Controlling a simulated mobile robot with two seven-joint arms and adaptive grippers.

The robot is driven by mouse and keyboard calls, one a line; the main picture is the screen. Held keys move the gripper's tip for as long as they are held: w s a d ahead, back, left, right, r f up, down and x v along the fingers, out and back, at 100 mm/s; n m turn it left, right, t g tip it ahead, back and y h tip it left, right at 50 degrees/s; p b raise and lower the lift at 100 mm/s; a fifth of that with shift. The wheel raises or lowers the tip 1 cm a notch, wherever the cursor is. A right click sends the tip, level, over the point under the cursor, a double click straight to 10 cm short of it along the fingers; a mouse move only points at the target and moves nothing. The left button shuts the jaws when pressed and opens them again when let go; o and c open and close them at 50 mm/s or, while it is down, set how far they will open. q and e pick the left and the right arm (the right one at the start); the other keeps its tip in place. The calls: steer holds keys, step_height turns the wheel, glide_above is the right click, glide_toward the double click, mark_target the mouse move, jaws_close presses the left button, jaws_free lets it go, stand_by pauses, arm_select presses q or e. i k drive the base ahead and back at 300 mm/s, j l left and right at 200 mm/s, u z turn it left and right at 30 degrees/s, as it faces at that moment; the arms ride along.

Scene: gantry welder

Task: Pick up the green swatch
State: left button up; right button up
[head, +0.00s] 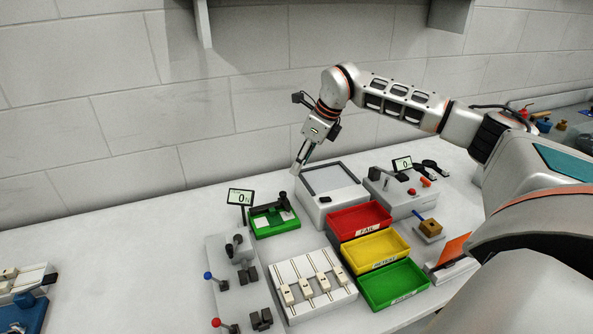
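I cannot make out a separate green swatch in the head view. A small green tray (277,231) holds white pieces and a black device. A larger green bin (393,285) stands at the front of a row of bins. An orange flat piece (454,250) stands upright at the right. My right gripper (299,170) points down near the back left corner of a white box with a grey top (328,179), behind and right of the small green tray. Its fingers are too small to tell whether they are open or hold anything. My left gripper is out of view.
A red bin (360,221) and a yellow bin (375,251) stand behind the green bin. A white rack with several sliders (307,284) and a grey fixture with levers (236,283) are at the front.

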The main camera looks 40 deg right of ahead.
mark_target(273, 217)
steer(key=k, duration=1)
